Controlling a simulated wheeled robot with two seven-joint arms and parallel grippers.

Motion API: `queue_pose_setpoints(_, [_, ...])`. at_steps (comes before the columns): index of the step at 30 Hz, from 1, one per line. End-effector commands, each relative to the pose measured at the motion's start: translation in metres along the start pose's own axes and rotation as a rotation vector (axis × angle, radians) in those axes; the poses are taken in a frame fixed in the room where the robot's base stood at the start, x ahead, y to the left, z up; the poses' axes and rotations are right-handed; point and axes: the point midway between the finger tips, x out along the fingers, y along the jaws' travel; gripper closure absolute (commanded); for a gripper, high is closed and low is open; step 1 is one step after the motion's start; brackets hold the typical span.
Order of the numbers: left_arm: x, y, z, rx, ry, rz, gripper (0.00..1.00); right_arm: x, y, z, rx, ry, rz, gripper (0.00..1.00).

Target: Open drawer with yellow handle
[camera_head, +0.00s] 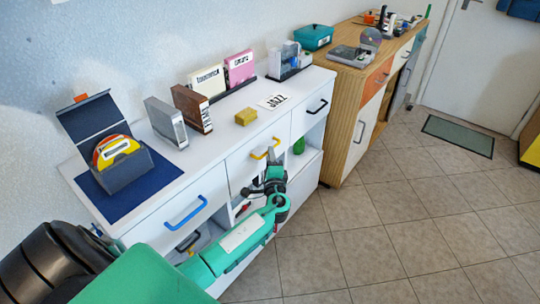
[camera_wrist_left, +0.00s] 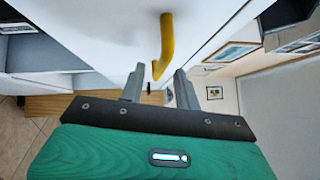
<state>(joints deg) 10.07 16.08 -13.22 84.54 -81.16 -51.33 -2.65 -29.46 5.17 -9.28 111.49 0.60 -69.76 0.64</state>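The yellow handle (camera_head: 264,149) is on the front of the middle top drawer (camera_head: 240,168) of a white cabinet. This drawer looks closed, flush with the cabinet front. My left gripper (camera_head: 272,158) is right in front of the handle, partly covering the drawer front. In the left wrist view, the yellow handle (camera_wrist_left: 166,45) reaches down towards the gap between the two fingertips of my left gripper (camera_wrist_left: 160,78). The fingers are apart, with visible space between them. I cannot tell whether either finger touches the handle. My right gripper is not in view.
The white cabinet also has a blue-handled drawer (camera_head: 186,212) and a black-handled drawer (camera_head: 317,106). The tiled floor (camera_head: 400,220) in front is clear.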

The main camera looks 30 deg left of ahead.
Motion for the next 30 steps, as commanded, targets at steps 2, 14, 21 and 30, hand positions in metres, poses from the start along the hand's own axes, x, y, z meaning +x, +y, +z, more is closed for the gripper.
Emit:
queue_pose_setpoints(2, [0.0064, -0.0002, 0.0004, 0.001, -0.001, 0.000, 0.68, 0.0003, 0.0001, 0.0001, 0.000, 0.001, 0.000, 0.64])
queue_pose_setpoints(14, [0.0106, 0.0003, 0.0003, 0.000, -0.001, 0.001, 0.75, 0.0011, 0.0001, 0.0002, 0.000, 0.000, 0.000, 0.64])
queue_pose_setpoints(21, [0.0103, 0.0005, 0.0002, 0.000, 0.000, 0.001, 1.00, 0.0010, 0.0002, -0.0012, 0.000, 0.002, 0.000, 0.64])
queue_pose_setpoints(30, [0.0053, 0.0003, -0.0048, -0.002, 0.001, 0.002, 1.00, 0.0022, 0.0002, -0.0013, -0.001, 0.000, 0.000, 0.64])
